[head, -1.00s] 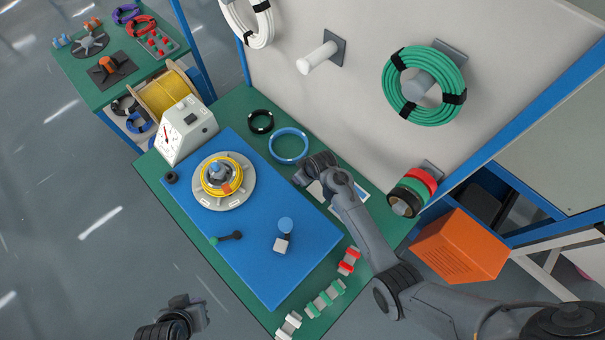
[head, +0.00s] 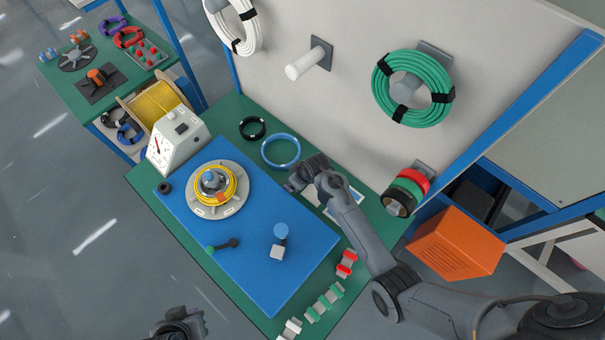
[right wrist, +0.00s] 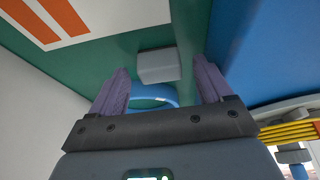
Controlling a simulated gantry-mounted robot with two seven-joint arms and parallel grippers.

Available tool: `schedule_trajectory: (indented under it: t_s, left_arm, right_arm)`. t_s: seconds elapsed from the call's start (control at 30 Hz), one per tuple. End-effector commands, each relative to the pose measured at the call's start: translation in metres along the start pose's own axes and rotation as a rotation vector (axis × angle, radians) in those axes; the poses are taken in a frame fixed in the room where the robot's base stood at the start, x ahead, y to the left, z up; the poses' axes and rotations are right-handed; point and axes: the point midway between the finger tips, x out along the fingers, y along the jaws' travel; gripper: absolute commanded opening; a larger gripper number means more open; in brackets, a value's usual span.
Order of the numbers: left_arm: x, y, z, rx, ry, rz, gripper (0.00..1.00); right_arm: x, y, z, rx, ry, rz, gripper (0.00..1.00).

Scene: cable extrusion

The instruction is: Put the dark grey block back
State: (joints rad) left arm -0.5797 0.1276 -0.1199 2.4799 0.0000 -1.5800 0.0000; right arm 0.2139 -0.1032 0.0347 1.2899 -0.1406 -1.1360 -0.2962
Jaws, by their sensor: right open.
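A grey block (right wrist: 158,65) lies on the green tabletop in the right wrist view, ahead of and between the two fingers of my right gripper (right wrist: 158,88). It looks mid-grey there, and I take it to be the dark grey block. The fingers are apart and nothing is gripped. In the head view my right gripper (head: 292,187) is low over the table between the blue ring and the blue mat; I cannot make out the block there. My left gripper (head: 182,325) is at the bottom edge, partly cut off, away from the table.
A blue ring (head: 281,151) lies just behind the right gripper. Red and green clips (head: 324,303) line the front-right edge.

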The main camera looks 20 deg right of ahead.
Motion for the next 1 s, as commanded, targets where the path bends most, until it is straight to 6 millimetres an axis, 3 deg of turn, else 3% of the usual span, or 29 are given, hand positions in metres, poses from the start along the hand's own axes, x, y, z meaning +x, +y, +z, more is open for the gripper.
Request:
schedule_trajectory:
  t_s: [0.4,0.6,0.77,0.87,1.0]
  left_arm:
    - [-0.018,0.000,-0.006,-0.005,0.001,0.004,0.00]
    - [-0.021,0.002,-0.008,-0.012,0.002,0.009,0.00]
    - [-0.022,0.002,-0.008,-0.012,0.002,0.010,0.00]
    - [-0.022,0.002,-0.008,-0.012,0.002,0.010,0.00]
    - [-0.022,0.001,-0.008,-0.010,0.002,0.008,0.00]
  right_arm:
    - [-0.075,0.000,-0.001,0.001,0.002,0.001,0.79]
    - [-0.101,0.000,-0.001,0.001,0.001,0.000,0.79]
    - [-0.110,0.000,0.001,0.001,-0.001,0.001,0.79]
    - [-0.116,0.001,0.011,0.011,-0.009,0.014,0.79]
    - [-0.134,0.002,0.050,0.049,-0.036,0.059,0.79]
